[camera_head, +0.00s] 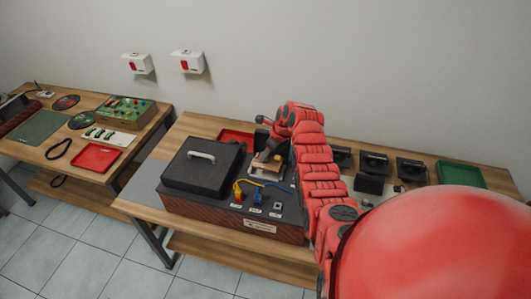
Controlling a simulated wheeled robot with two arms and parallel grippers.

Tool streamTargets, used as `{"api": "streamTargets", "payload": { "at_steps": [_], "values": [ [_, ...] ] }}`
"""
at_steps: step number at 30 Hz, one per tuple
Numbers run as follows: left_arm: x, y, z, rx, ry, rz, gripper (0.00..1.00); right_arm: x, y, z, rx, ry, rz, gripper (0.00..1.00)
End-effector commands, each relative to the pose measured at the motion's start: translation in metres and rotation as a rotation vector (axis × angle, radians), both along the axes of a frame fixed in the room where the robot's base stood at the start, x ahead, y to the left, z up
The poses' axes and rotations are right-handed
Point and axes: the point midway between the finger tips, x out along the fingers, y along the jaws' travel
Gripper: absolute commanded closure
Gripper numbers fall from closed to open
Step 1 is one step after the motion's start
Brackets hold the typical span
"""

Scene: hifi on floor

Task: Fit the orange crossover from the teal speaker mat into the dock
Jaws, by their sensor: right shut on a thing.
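My right arm reaches across the right table, and my right gripper (266,157) points down over the open part of a dark brown box (235,220). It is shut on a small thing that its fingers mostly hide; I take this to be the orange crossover. A pale tan piece (264,169) shows just under the fingertips; I cannot tell whether it is the held part or part of the dock. Contact with the dock cannot be made out. No mat that is clearly teal shows; a dark green mat (37,127) lies on the left table. My left gripper is not in view.
A black lid (198,170) with a white handle covers the box's left part. Yellow (238,193) and blue plugs (258,195) with cables sit at its front. Black speaker-like units (374,163) and a green tray (460,174) stand right. A red tray (97,157) is on the left table.

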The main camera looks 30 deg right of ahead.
Motion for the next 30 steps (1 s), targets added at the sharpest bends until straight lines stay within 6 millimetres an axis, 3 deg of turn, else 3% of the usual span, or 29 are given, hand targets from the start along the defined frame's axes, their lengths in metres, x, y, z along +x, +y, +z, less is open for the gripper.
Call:
{"api": "streamTargets", "payload": {
  "at_steps": [30],
  "values": [
    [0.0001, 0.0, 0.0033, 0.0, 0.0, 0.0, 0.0, 0.0013, 0.0005, -0.0027, -0.001, 0.0, 0.002, 1.0]
  ]
}}
